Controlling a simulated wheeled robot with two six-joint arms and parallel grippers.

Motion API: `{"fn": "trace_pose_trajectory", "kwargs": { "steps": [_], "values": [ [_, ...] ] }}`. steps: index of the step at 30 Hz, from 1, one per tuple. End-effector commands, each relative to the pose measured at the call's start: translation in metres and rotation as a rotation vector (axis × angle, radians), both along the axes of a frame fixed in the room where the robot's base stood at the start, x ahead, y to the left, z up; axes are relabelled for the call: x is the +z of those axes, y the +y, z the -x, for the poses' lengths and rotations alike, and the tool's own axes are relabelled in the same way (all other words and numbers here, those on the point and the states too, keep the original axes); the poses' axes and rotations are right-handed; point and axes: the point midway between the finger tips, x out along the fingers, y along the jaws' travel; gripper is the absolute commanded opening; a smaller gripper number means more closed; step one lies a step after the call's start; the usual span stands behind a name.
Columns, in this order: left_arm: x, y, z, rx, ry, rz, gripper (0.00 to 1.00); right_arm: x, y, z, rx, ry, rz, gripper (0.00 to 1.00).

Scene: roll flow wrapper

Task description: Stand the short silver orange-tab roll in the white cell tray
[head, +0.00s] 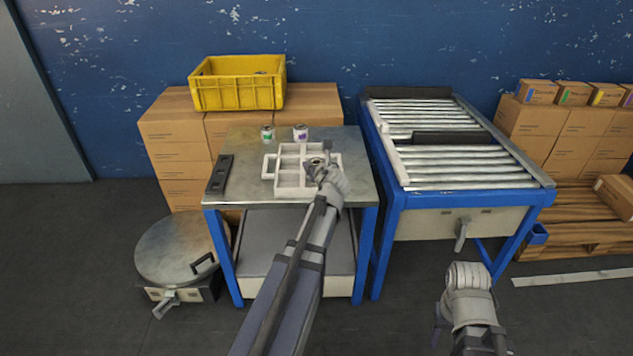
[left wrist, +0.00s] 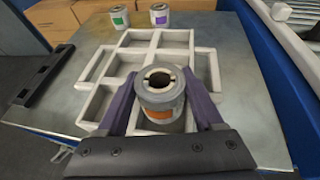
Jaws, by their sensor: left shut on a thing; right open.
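The short silver roll with an orange tab (left wrist: 160,98) is upright between the fingers of my left gripper (left wrist: 160,112), which is shut on it. In the head view my left gripper (head: 318,167) is over the right part of the white cell tray (head: 290,190). The tray also shows in the left wrist view (left wrist: 125,50), with its cells behind and left of the roll. The roll's lower end overlaps the tray's near right cell; I cannot tell whether it touches the floor of it. My right gripper (head: 440,318) is open, low at the front right, away from the table.
A green-label roll (head: 267,133) and a purple-label roll (head: 300,133) stand behind the tray on the metal table (head: 240,190). A black bar (head: 219,174) lies left. A yellow crate (head: 238,92) sits on cartons behind. A roller conveyor (head: 460,165) stands right.

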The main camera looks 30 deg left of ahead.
Motion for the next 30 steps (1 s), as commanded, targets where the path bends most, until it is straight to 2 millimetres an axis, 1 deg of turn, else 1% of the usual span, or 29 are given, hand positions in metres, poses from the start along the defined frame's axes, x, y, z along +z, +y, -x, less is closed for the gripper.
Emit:
{"fn": "trace_pose_trajectory", "kwargs": {
  "steps": [2,5,13,15,22,27,28,30],
  "values": [
    [0.001,0.0,0.0,0.0,0.0,0.0,0.05,0.001,0.0,0.0,0.0,0.0,0.0,0.5],
    [-0.005,0.0,0.0,0.0,0.0,0.0,0.05,-0.005,0.0,0.0,0.0,0.0,0.001,0.5],
    [-0.037,0.0,0.0,0.0,0.0,0.0,0.05,-0.037,-0.001,0.0,0.002,-0.002,0.006,0.5],
    [-0.038,0.0,0.0,0.0,0.0,0.0,0.05,-0.038,-0.001,-0.001,0.002,-0.002,0.007,0.5],
    [-0.036,0.0,0.0,0.0,0.0,0.0,0.05,-0.036,-0.001,-0.001,0.002,-0.002,0.007,0.5],
    [-0.041,0.0,0.0,0.0,0.0,0.0,0.05,-0.041,-0.001,-0.001,0.002,-0.002,0.008,0.5],
    [-0.04,0.0,0.0,0.0,0.0,0.0,0.7,-0.04,-0.002,-0.001,0.002,-0.002,0.008,0.5],
    [-0.04,0.0,0.0,0.0,0.0,0.001,0.78,-0.039,-0.002,-0.001,0.002,-0.002,0.008,0.5]
  ]
}}
